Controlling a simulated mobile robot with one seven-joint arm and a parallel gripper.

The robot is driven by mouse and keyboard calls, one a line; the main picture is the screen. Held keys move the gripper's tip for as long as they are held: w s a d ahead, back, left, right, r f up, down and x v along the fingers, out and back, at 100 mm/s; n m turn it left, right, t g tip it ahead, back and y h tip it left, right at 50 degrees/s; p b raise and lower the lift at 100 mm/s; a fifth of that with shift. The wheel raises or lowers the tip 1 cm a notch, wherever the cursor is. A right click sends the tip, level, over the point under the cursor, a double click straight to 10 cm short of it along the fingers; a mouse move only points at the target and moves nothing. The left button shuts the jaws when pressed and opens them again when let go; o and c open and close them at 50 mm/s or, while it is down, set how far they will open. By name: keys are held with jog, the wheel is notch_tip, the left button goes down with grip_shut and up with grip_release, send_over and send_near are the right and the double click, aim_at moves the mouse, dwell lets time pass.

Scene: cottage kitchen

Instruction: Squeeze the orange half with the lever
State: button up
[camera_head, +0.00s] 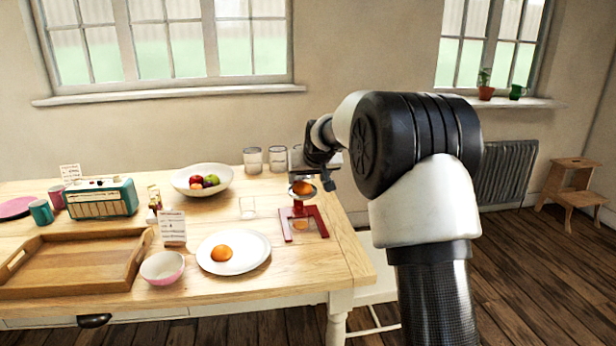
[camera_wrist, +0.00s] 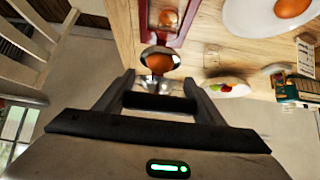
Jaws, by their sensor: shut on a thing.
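The press stands near the table's right end, with a red base (camera_head: 318,222) that also shows in the wrist view (camera_wrist: 184,18). An orange half (camera_head: 301,188) sits in its metal cup, and the cup and fruit show just beyond my fingers in the wrist view (camera_wrist: 158,62). My gripper (camera_head: 322,170) is at the top of the press, shut on shiny metal (camera_wrist: 158,86) that seems to be the lever; the fingers hide most of it. Another orange piece (camera_head: 221,253) lies on a white plate (camera_head: 250,262). A smaller orange patch (camera_head: 300,225) shows low within the base.
A clear glass (camera_head: 248,208) stands left of the press, and several jars (camera_head: 253,161) stand behind. A fruit bowl (camera_head: 188,188), pink bowl (camera_head: 162,268), card (camera_head: 172,228), wooden tray (camera_head: 75,265) and teal radio (camera_head: 102,200) are further left. The table's right edge is close to the press.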

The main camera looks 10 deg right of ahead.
jog(key=shift+s+f, duration=0.1)
jog(key=shift+f, duration=0.3)
jog(key=o, duration=1.2)
jog(key=shift+c, duration=0.2)
jog(key=o, duration=0.4)
jog(key=shift+w+f, duration=0.1)
jog(key=shift+w, duration=0.1)
jog(key=shift+c, duration=0.2)
jog(key=p+v, duration=0.2)
jog(key=v, duration=1.5)
jog(key=shift+r+p, duration=0.3)
jog(key=shift+r, duration=0.1)
jog(key=shift+s, duration=0.1)
